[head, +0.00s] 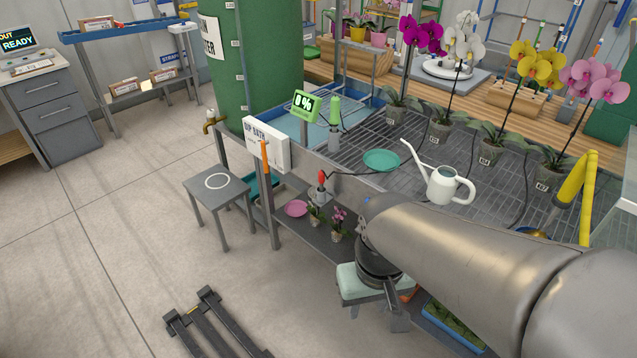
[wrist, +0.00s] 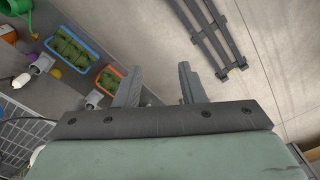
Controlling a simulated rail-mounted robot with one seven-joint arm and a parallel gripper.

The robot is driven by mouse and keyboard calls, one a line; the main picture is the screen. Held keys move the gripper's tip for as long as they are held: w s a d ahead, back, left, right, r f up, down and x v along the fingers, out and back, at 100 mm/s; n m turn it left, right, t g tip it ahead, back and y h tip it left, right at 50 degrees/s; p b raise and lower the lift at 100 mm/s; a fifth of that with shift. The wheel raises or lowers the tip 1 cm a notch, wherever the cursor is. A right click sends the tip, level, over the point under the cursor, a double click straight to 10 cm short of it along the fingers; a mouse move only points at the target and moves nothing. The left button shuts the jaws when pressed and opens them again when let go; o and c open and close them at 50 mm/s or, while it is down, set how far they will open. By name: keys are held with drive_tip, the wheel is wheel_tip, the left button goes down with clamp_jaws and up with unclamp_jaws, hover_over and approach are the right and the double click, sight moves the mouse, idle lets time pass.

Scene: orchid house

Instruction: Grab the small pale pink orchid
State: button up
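Two small potted orchids stand on the lower shelf (head: 290,228) under the bench in the head view. The right one (head: 338,222) carries small purplish-pink blooms. The left one (head: 314,214) has blooms too small to tell their colour surely, so I cannot tell which is the small pale pink orchid. A large pink orchid (head: 595,80) stands on the bench at the right. My gripper (head: 376,314) hangs in front of the shelf, right of and nearer than the small pots. In the wrist view its two fingers (wrist: 158,84) are apart with nothing between them. No orchid is recognisable there.
A pink saucer (head: 296,208) lies left of the small pots. A bench leg (head: 268,205) and a grey stool (head: 217,186) stand further left. A blue tray (wrist: 72,48) and an orange tray (wrist: 108,80) lie near my gripper. Open floor (head: 120,230) lies left.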

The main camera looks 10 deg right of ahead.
idle(0.4)
drive_tip(key=o, duration=1.4)
drive_tip(key=shift+c, duration=0.2)
